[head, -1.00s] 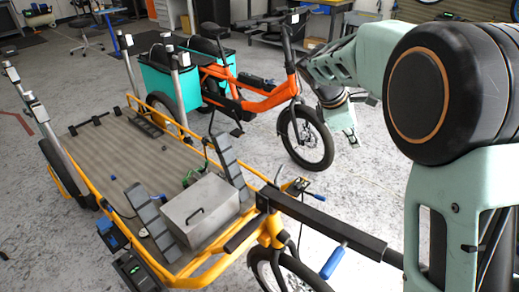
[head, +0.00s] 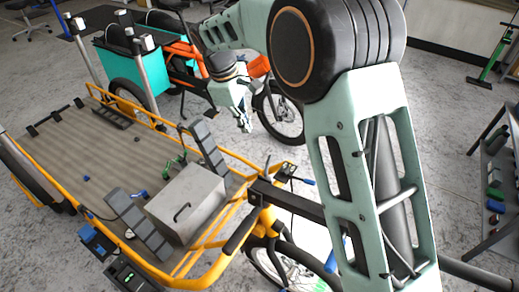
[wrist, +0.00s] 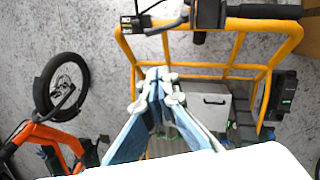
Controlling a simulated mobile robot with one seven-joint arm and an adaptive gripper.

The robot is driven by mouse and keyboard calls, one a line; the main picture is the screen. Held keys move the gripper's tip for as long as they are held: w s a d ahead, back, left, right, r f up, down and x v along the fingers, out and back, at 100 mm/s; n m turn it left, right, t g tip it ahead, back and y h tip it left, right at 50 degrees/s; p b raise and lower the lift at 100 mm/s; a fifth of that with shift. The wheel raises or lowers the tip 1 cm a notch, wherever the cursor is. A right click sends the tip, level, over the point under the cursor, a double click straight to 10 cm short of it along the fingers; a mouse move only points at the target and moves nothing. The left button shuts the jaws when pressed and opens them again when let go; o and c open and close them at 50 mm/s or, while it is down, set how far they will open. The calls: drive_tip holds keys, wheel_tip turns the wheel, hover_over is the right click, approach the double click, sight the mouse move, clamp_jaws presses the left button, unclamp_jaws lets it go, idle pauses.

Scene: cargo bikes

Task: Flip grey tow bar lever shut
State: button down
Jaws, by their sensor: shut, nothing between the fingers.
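The dark tow bar (head: 285,203) runs from the front of the yellow cargo bike (head: 212,268) toward the right and passes behind my arm. A small blue-tipped handle (head: 307,182) sticks out by the bar's near end, and another blue handle (head: 331,262) hangs below it. I cannot clearly pick out a grey lever on the bar. My gripper (head: 243,122) is shut and empty, in the air beyond the tow bar, touching nothing. In the wrist view its fingers (wrist: 161,82) are together, with the yellow frame (wrist: 262,24) below.
A grey metal box (head: 187,203) and black ramps (head: 138,225) lie on the cargo deck (head: 65,145). An orange bike (head: 182,48) with teal boxes (head: 118,60) stands behind my gripper. A shelf (head: 497,190) stands at the right. Floor between shelf and arm is clear.

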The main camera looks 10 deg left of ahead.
drive_tip(key=shift+d+f, duration=0.1)
drive_tip(key=d+b+x, duration=0.1)
drive_tip(key=d+x, duration=0.1)
drive_tip(key=x, duration=1)
drive_tip(key=shift+d, duration=0.45)
